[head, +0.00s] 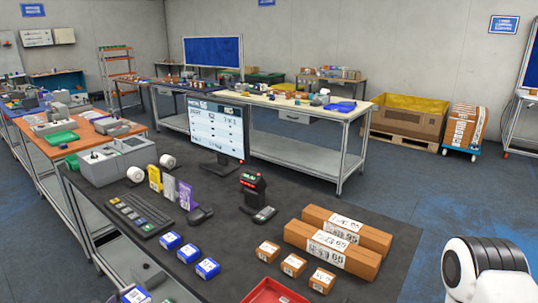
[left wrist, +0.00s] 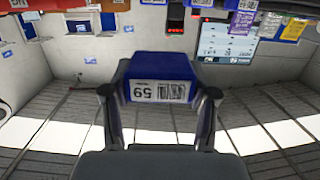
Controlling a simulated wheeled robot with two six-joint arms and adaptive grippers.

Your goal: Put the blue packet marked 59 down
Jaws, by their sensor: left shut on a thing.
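The blue packet marked 59 (left wrist: 160,80) is between the two fingers of my left gripper (left wrist: 160,93), which is shut on it. Its white label with barcode and 59 appears upside down in the left wrist view. In the head view a blue packet with a white label (head: 136,295) shows at the bottom edge beside a dark gripper part, partly cut off. Three similar blue packets (head: 188,253) stand in a row on the dark table to its right. My right gripper is not in view; only a white and black part of my right arm shows at lower right.
The dark table (head: 225,236) also holds a keyboard (head: 140,215), a scanner stand (head: 253,190), a monitor (head: 217,128), three small brown boxes (head: 293,265), two long cartons (head: 330,248) and a red tray (head: 274,292). Bare table lies between the keyboard and the blue packets.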

